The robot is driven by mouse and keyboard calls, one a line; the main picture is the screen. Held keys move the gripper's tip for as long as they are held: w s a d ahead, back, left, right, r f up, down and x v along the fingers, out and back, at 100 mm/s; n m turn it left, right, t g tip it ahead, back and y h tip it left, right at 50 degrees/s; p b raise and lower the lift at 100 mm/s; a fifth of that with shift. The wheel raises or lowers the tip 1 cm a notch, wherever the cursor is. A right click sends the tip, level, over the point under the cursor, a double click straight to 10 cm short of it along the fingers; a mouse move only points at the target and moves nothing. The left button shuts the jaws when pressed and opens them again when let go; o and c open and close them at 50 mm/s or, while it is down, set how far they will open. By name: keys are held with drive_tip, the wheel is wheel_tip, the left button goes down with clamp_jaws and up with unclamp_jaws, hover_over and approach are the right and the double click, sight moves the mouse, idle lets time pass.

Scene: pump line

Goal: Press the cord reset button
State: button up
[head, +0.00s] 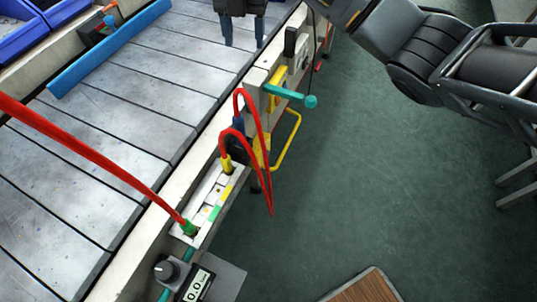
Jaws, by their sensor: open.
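My gripper (244,44) is at the top of the head view, with two dark blue fingers apart and pointing down over the grey slatted conveyor. Nothing shows between them. I cannot clearly pick out the cord reset button. A red line (95,155) runs to a green plug (190,228) on a pale terminal strip (206,209).
Looped red leads (268,180) hang off the rail's outer side. A knob (166,270) and display (196,286) sit below. Green floor (370,190) on the right is mostly clear.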

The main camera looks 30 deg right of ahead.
clamp_jaws()
idle(0.3)
idle(1.0)
